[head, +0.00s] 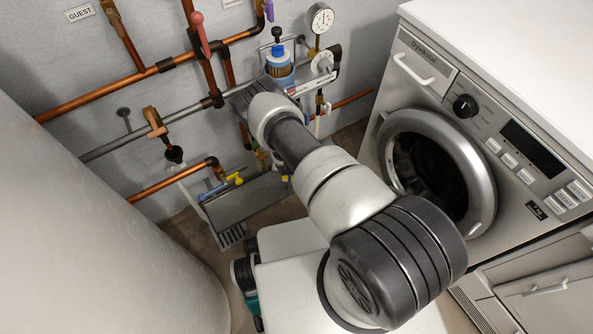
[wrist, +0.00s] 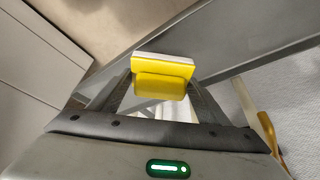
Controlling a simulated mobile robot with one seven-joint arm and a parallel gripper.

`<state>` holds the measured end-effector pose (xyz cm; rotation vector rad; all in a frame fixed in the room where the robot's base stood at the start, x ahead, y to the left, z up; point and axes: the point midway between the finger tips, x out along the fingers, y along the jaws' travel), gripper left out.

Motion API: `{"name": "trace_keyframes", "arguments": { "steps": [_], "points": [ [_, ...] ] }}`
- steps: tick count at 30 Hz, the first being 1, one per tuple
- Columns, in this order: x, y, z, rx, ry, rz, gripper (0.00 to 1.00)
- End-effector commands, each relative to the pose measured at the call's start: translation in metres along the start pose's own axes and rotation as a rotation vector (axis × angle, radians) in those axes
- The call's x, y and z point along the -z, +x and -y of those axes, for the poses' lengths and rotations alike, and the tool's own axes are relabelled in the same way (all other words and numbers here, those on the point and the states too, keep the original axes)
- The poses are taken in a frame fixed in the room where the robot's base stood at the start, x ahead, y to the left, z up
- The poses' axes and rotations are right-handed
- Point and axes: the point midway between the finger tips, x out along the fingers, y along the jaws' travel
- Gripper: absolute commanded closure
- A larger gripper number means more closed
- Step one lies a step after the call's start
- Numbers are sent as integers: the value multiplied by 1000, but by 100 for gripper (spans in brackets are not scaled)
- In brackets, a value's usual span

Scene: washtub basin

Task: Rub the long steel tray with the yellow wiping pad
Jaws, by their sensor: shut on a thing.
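The yellow wiping pad (wrist: 164,68) has a pale white layer along its far edge. My gripper (wrist: 163,88) is shut on it, with one dark finger on each side in the wrist view. The long steel tray (wrist: 235,52) is a grey band running diagonally behind the pad in the wrist view. The pad overlaps the tray there, but I cannot tell whether they touch. In the head view the grey tray (head: 252,196) lies low by the wall, partly covered by my arm.
Copper and grey pipes (head: 150,75) with valves run along the wall, close to my arm. A blue-topped filter (head: 279,66) and a gauge (head: 320,18) are mounted there. A washing machine (head: 455,120) stands at right. A large pale cylinder (head: 85,220) fills the left.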

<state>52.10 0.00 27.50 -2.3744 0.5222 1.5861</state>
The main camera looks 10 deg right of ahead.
Motion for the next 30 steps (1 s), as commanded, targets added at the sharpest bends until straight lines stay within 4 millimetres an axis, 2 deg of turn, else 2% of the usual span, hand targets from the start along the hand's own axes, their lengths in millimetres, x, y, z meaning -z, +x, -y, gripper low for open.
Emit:
{"name": "trace_keyframes", "arguments": {
  "steps": [7, 22, 30],
  "points": [
    [4, -8, 0, 0, 1, 0, 48],
    [23, -54, 0, 1, 1, -1, 48],
    [23, -55, 0, 0, 0, 0, 48]
  ]
}}
